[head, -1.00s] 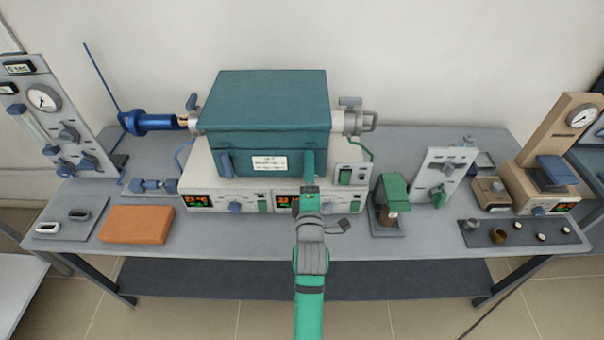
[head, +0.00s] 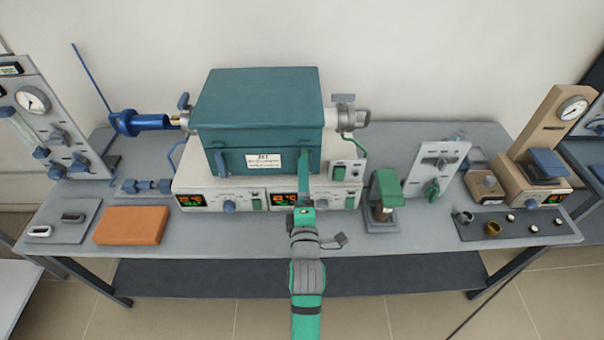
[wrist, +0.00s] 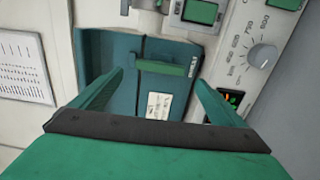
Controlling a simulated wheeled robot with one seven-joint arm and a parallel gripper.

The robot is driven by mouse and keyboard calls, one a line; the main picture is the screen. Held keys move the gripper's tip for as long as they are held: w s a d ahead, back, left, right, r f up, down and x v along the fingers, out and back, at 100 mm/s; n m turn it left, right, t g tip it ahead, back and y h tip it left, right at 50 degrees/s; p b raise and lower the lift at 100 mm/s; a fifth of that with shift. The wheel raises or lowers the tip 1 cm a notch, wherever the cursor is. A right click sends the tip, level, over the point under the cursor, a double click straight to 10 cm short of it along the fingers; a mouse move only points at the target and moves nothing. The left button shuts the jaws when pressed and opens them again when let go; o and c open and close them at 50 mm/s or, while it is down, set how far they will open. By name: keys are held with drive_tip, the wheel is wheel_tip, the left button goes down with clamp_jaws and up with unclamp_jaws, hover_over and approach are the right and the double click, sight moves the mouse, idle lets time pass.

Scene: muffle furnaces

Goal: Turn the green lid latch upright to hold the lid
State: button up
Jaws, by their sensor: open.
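The green lid latch (wrist: 165,66) is on the front of the teal furnace box (wrist: 108,60). In the wrist view it lies across the picture, with one end at the lid seam and most of it on the panel-side body. In the head view the latch (head: 305,158) runs down the box front, partly hidden by my arm. The teal lid (head: 258,98) is down on the box. My gripper (wrist: 160,82) is open and empty. Its green fingers stand apart on either side of the latch in the wrist view; I cannot tell any contact.
The control panel (head: 255,195) with displays and knobs is just below the box. A green-topped device (head: 385,188) stands right of my arm; an orange block (head: 131,225) lies at the left.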

drive_tip(key=shift+s, duration=2.95)
drive_tip(key=s+f+m+g, duration=0.1)
drive_tip(key=s+f+m, duration=0.45)
drive_tip(key=s, duration=0.45)
drive_tip(key=s+f+m+g, duration=0.1)
drive_tip(key=s+f+m, duration=0.4)
drive_tip(key=s, duration=0.5)
drive_tip(key=s+a+m, duration=0.1)
drive_tip(key=s+m, duration=0.6)
drive_tip(key=s, duration=0.9)
drive_tip(key=shift+s+a+m+g, duration=0.2)
drive_tip(key=shift+a+m+g, duration=0.1)
drive_tip(key=shift+m, duration=0.05)
